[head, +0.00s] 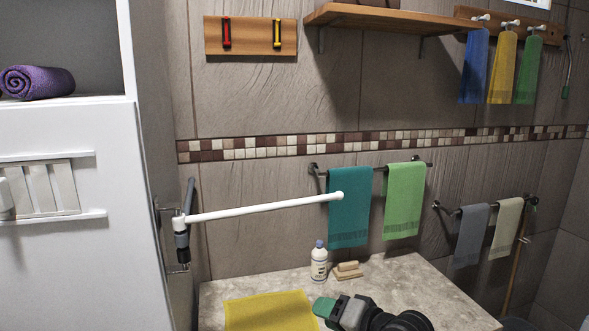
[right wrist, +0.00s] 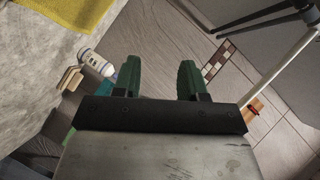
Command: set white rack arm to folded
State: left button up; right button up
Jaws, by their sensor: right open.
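The white rack arm (head: 265,208) sticks out to the right from a hinge post (head: 181,240) on the side of the white cabinet, about level. Its rounded free end appears in front of the teal towel. My right gripper (head: 322,307) is low in the head view, over the counter, below and apart from the arm. In the right wrist view its green fingers (right wrist: 160,80) are spread with nothing between them. The white arm (right wrist: 288,57) shows there at the right, outside the fingers. My left gripper is not in view.
A dark rack arm (head: 190,196) is by the same post. A yellow cloth (head: 265,312), a white bottle (head: 319,262) and a wooden brush (head: 347,270) lie or stand on the counter (head: 400,277). Teal (head: 348,215) and green (head: 404,200) towels hang behind.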

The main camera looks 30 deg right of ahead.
notch_tip(320, 180, up, 9)
jog(key=w+d+m+t, duration=0.2)
jog(key=d+t, duration=0.1)
jog(key=m+t+y, duration=0.1)
jog(key=m+t, duration=0.1)
jog(key=m, duration=0.1)
send_near(318, 200)
jog(key=p+x, duration=0.1)
jog(key=x, duration=0.2)
jog(key=p+x, duration=0.1)
jog(key=x, duration=0.2)
jog(key=p+x, duration=0.1)
jog(key=x, duration=0.3)
jog(key=shift+d, duration=0.35)
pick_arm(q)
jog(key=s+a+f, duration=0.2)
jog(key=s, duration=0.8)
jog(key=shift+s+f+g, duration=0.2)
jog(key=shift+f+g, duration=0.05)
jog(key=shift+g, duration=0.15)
pick_arm(e)
jog(key=shift+w+a+f, duration=0.1)
jog(key=shift+w, duration=0.35)
grip_shut()
